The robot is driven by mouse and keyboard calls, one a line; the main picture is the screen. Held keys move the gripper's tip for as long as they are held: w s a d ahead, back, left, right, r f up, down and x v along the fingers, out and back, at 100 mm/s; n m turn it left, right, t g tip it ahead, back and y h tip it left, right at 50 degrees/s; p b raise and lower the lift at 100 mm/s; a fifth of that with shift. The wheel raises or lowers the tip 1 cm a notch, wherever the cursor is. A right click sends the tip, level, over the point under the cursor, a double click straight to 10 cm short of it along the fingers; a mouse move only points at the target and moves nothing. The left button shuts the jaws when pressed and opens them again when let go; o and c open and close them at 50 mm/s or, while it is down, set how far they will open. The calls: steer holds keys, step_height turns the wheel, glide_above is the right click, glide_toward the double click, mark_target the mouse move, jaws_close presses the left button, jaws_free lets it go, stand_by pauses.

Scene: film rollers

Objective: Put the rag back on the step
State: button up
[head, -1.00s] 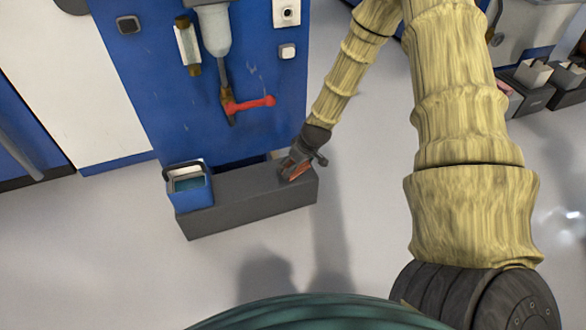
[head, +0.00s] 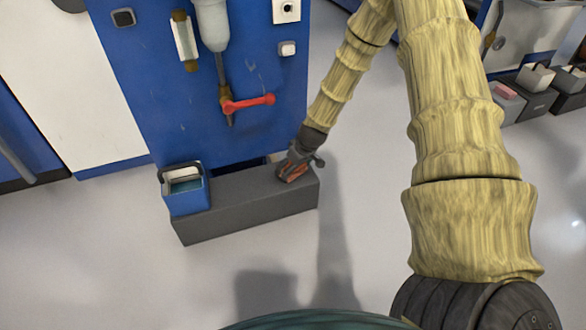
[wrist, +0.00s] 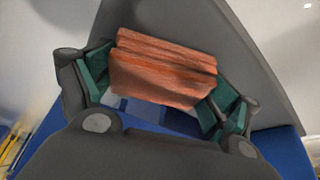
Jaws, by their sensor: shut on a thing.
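The rag (wrist: 165,70) is an orange-red folded cloth between the two green-padded fingers of my gripper (wrist: 160,85) in the wrist view. My gripper is shut on it. In the head view my gripper (head: 297,165) is at the right end of the dark grey step (head: 245,205), with the rag (head: 292,173) low at the step's top. I cannot tell whether the rag touches the step. The step also shows behind the rag in the wrist view (wrist: 225,50).
A blue bucket (head: 187,200) stands at the step's left end. The blue machine panel (head: 160,120) with a red-handled valve (head: 250,102) rises behind the step. At the far right are grey steps (head: 525,100), one with a pink thing (head: 506,90) on it. Floor in front is clear.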

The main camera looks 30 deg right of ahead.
steer(key=o, duration=0.7)
steer(key=shift+f, duration=0.1)
steer(key=a+p+v, duration=0.1)
steer(key=p+v, duration=0.5)
steer(key=v, duration=0.6)
steer(key=s+a+f+m+g, duration=0.1)
steer(key=s+a+f, duration=0.45)
steer(key=s, duration=0.25)
steer(key=s+a+f+g, duration=0.1)
steer(key=s+a+f, duration=0.4)
steer(key=s+f, duration=0.15)
steer(key=s+a+f, duration=0.1)
steer(key=s+a, duration=0.2)
steer(key=s, duration=0.4)
steer(key=s+a+f+g, duration=0.1)
steer(key=s+a+f, duration=0.1)
steer(key=s, duration=0.5)
steer(key=s+a+f+m+g, duration=0.1)
steer(key=s+a+f, duration=0.1)
steer(key=s+a, duration=0.2)
steer(key=shift+s+a+h, duration=0.15)
steer(key=shift+s+a, duration=0.05)
steer(key=shift+s, duration=0.55)
steer(key=shift+s+a+h, duration=0.15)
steer(key=shift+s, duration=0.55)
